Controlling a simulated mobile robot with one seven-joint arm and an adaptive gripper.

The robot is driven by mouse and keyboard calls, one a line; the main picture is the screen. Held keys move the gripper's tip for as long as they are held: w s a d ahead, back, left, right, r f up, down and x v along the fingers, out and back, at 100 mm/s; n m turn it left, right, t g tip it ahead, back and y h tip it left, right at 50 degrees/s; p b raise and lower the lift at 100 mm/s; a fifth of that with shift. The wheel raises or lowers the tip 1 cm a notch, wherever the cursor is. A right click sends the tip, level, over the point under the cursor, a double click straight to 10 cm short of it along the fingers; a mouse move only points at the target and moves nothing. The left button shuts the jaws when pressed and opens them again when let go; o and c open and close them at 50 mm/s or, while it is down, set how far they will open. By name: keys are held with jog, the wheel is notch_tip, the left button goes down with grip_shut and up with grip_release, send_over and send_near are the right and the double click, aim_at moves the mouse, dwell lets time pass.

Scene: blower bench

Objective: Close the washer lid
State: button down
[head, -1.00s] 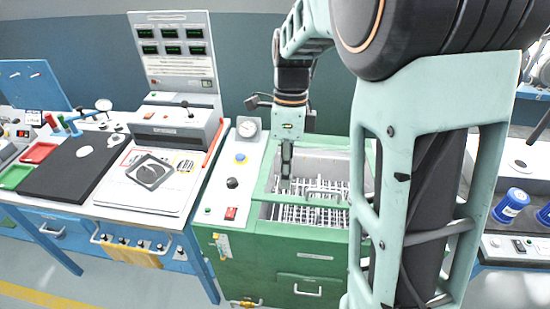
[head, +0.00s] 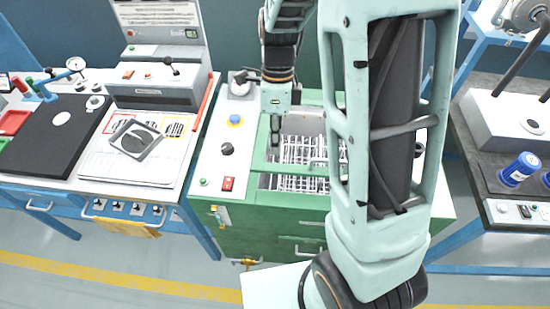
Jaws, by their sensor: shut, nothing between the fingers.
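A green bar with a handle, seemingly the front edge of the lid (head: 290,168), crosses above the opening. Racks show both behind it and in a gap in front of it, so the lid appears not flush. Its right part is hidden by my arm. My gripper (head: 275,141) points down, shut and empty, over the left rear part of the opening. I cannot tell whether it touches the lid.
A control strip with a gauge (head: 241,83) and a red switch (head: 228,184) lies left of the opening. A machine bench (head: 140,150) stands to the left. A bench with blue cans (head: 520,168) stands to the right. Floor is clear in front.

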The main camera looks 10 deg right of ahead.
aim_at(275, 170)
jog(key=x, duration=0.5)
jog(key=shift+f, duration=0.3)
